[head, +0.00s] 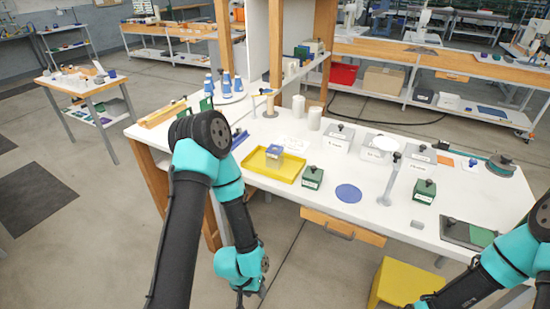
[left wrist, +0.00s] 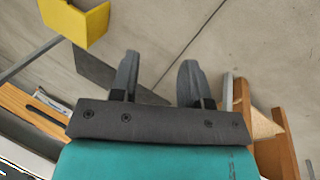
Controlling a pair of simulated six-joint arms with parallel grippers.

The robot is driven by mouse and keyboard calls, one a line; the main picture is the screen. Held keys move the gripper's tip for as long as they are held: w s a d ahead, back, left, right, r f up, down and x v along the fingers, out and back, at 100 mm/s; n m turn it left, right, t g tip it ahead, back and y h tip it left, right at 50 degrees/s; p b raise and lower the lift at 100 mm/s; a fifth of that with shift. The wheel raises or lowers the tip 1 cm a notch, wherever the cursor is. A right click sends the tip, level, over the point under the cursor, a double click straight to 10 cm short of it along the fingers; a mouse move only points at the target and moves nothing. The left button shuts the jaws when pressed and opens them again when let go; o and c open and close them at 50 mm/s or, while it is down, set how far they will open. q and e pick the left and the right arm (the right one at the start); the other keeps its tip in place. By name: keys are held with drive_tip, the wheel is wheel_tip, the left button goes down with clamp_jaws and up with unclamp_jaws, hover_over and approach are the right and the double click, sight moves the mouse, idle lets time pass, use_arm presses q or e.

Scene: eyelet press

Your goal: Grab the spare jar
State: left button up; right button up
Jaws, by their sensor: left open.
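No jar can be singled out as the spare one. Two plain white cylinders, a shorter one (head: 298,105) and a nearer one (head: 314,118), stand upright on the white worktable (head: 300,215) at its back. In the head view my left arm hangs in front of the table. My right gripper is out of frame.
A yellow tray (head: 256,168) holds a blue-based item (head: 274,151). A blue disc (head: 348,193) lies beside a grey post (head: 389,180). Blue-and-white cones (head: 226,84) stand at back left. A yellow stool (head: 390,285) and a drawer (head: 343,226) are at the table's front.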

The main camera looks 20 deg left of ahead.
use_arm(q)
drive_tip(key=shift+o, duration=0.4)
drive_tip(key=o, duration=0.9)
